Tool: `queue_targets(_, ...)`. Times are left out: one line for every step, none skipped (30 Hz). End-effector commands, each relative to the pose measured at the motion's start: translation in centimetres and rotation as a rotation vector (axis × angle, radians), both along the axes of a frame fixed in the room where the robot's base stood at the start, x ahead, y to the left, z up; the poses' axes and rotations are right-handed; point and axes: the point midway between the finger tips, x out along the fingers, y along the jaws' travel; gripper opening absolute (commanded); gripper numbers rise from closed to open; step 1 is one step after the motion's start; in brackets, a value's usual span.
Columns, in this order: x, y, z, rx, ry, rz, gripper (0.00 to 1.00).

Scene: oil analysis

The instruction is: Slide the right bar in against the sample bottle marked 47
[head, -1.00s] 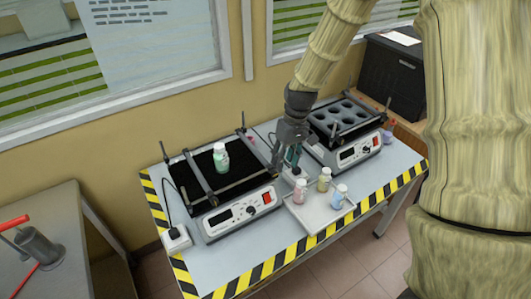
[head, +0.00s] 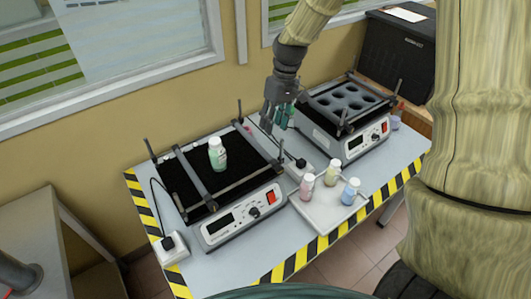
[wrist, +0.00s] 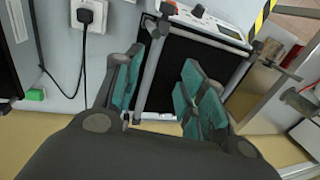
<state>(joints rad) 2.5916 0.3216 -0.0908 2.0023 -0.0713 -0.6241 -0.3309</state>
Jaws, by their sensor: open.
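The sample bottle (head: 217,154), green with a white cap, stands upright on the black platform (head: 238,176) of the left shaker; its number is too small to read. The right bar (head: 258,145) lies along the platform's right side, with a clear gap to the bottle. The left bar (head: 193,174) is left of the bottle, close to it. My gripper (head: 279,122) is open and empty, to the right of the right bar toward the back. In the wrist view, a grey bar (wrist: 151,70) shows between my open teal fingers (wrist: 160,88); I cannot tell how far below them. The bottle is not visible there.
A white tray (head: 318,217) with pink, yellow and blue bottles is at the front right. A second shaker (head: 345,110) with a holed rack stands to the right. A power adapter (head: 173,246) and cables lie left. Posts (head: 240,110) rise at the platform corners.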

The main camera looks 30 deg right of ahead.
Motion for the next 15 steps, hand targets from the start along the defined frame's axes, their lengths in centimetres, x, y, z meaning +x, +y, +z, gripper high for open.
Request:
queue_targets(0.0, -0.1, -1.2, 0.000, -0.001, -0.001, 0.41)
queue_targets(-0.1, -0.1, -1.4, 0.000, -0.001, -0.002, 0.41)
queue_targets(-0.1, -0.2, -1.6, 0.000, 0.000, -0.003, 0.41)
queue_targets(-0.1, -0.2, -1.8, 0.000, 0.000, -0.003, 0.41)
queue_targets(-0.1, -0.3, -1.8, 0.000, -0.001, -0.004, 0.41)
queue_targets(-0.2, -0.4, -1.9, 0.000, -0.001, -0.006, 0.41)
queue_targets(-0.2, -0.4, -2.0, 0.000, -0.001, -0.006, 0.41)
queue_targets(-0.3, -0.5, -2.1, 0.000, -0.001, -0.007, 0.41)
queue_targets(-0.3, -0.6, -2.2, 0.000, 0.000, -0.009, 0.41)
queue_targets(-0.3, -0.6, -2.3, 0.000, 0.000, -0.010, 0.41)
queue_targets(-0.4, -0.6, -2.5, 0.000, 0.001, -0.010, 0.41)
queue_targets(-0.4, -0.5, -2.8, 0.001, 0.001, -0.012, 0.41)
queue_targets(-0.5, -0.5, -3.0, 0.001, 0.001, -0.012, 0.41)
queue_targets(-0.5, -0.5, -3.4, 0.001, 0.002, -0.013, 0.41)
queue_targets(-0.5, -0.4, -3.8, 0.001, 0.003, -0.013, 0.41)
